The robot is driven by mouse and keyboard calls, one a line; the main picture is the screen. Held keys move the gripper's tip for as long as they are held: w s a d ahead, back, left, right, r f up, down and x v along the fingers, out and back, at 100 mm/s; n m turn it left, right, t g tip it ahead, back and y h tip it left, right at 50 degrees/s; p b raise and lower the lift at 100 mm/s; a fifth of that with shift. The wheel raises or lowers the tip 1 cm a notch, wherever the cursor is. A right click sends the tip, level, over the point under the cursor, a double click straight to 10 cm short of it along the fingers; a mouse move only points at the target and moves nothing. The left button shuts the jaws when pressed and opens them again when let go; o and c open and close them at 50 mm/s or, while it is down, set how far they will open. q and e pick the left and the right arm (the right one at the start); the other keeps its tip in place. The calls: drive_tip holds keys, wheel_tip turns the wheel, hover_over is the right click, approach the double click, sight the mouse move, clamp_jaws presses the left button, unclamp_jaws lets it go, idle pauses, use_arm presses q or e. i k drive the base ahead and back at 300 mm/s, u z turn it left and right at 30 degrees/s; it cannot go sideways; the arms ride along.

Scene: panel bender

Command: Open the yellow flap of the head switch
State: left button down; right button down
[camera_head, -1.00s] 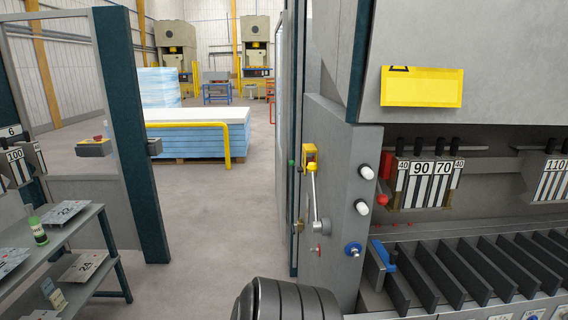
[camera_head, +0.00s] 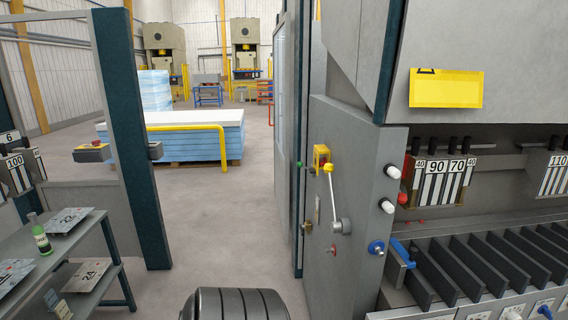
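A small yellow box (camera_head: 321,153), which looks like the head switch, sits on the upper left of the grey side panel of the machine. Its front looks partly reddish, but it is too small to tell whether its yellow flap is open or shut. A lever with a yellow knob (camera_head: 328,168) stands just right of and below it, its pale rod running down to a round grey hub (camera_head: 342,226). Neither of my grippers is in view. Only a dark ribbed part of me shows at the bottom middle, well below the box and apart from it.
The grey side panel (camera_head: 362,170) also carries white knobs and a blue knob (camera_head: 376,248). Slotted tool racks (camera_head: 470,265) lie at right. The floor (camera_head: 205,225) between is clear.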

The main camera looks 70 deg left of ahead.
sight(316, 166)
drive_tip(key=u, duration=2.05)
